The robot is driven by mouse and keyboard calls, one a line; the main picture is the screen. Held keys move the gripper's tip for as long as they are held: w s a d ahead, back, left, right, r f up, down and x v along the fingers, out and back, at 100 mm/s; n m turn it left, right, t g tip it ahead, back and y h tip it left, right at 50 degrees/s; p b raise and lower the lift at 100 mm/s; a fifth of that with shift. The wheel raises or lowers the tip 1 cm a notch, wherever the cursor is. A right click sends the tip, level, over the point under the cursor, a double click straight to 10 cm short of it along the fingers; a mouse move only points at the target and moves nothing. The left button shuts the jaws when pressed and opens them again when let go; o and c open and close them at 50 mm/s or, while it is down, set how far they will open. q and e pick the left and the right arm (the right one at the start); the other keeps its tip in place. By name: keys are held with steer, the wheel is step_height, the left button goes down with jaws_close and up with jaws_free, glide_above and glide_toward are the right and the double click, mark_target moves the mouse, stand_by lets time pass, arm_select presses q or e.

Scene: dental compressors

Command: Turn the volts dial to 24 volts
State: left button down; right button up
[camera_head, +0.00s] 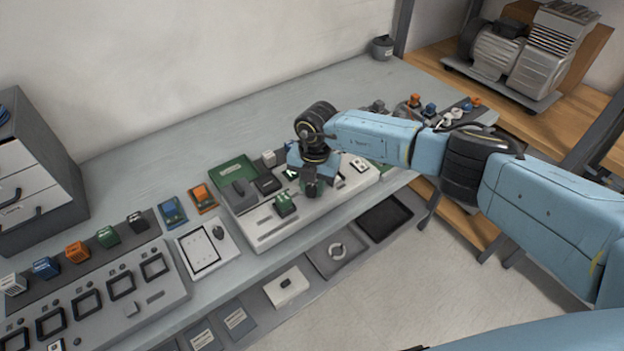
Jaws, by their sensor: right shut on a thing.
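My right arm comes in from the right, and its gripper (311,187) points down over the light grey control panel (265,232) in the middle of the bench. The right gripper is shut on a small part of the panel, which I take to be the volts dial; the wrist and fingers hide it, so its setting and markings cannot be read. A green block (284,205) with a dark side sits on the panel just left of the gripper. My left gripper is not in view.
The grey bench (140,170) holds a row of coloured blocks (77,252) at left and a white tablet-like board (207,249). A drawer cabinet (35,165) stands at far left. A compressor (515,55) sits on the wooden shelf at upper right.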

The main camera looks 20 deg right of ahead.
mark_target(315, 190)
steer(key=shift+m+p, duration=0.4)
steer(key=shift+m, duration=0.4)
steer(key=o, duration=1)
steer(key=r, duration=1.3)
steer(key=shift+s+d+r, duration=0.2)
steer(key=shift+s+d, duration=0.05)
